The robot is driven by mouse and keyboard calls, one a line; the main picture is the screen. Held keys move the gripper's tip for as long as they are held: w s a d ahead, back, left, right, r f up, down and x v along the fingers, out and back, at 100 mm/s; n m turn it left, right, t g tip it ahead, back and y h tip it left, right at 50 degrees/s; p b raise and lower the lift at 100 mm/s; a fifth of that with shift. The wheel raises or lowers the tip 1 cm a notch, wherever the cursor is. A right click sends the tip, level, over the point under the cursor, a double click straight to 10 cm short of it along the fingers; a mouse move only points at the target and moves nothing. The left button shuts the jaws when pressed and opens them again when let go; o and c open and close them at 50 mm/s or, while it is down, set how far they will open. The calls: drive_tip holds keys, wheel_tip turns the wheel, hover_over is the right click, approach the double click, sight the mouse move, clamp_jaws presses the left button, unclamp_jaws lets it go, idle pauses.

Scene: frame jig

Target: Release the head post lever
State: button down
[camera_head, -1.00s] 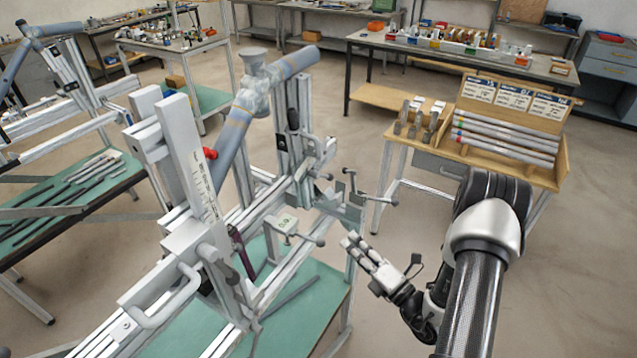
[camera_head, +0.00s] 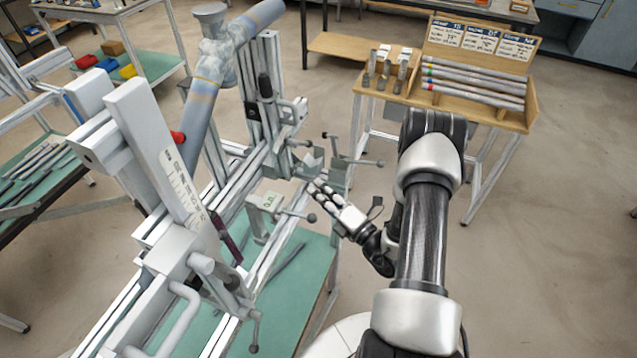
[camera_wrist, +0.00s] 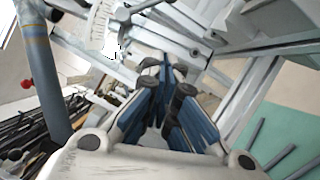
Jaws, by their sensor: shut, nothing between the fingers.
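The frame jig (camera_head: 150,165) stands at the left and centre, with a blue-grey frame tube (camera_head: 210,80) clamped in it. An upright post with a black lever-like handle (camera_head: 265,86) rises behind the tube. Lower clamps with ball-ended levers (camera_head: 311,218) stick out toward my gripper; I cannot tell for sure which lever is the head post's. My gripper (camera_head: 316,188) is shut and empty, just right of these clamps, apart from the black handle. A red knob (camera_head: 178,137) sits beside the tube.
A wooden rack with labelled tubes (camera_head: 475,80) stands on a bench at the back right. A green shelf (camera_head: 300,290) lies under the jig. Another jig and shelf with dark rods (camera_head: 30,165) are at the left. The floor at the right is clear.

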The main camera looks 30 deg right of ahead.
sight(301, 144)
drive_tip(key=x, duration=0.7)
drive_tip(key=shift+w+a+b, duration=0.2)
drive_tip(key=shift+w+b, duration=0.15)
drive_tip(key=shift+b, duration=0.05)
drive_tip(key=w+d, duration=0.1)
drive_tip(key=w+d+r, duration=0.1)
drive_tip(key=d, duration=0.1)
drive_tip(key=shift+d+r, duration=0.2)
drive_tip(key=shift+d, duration=0.05)
drive_tip(key=shift+b, duration=0.35)
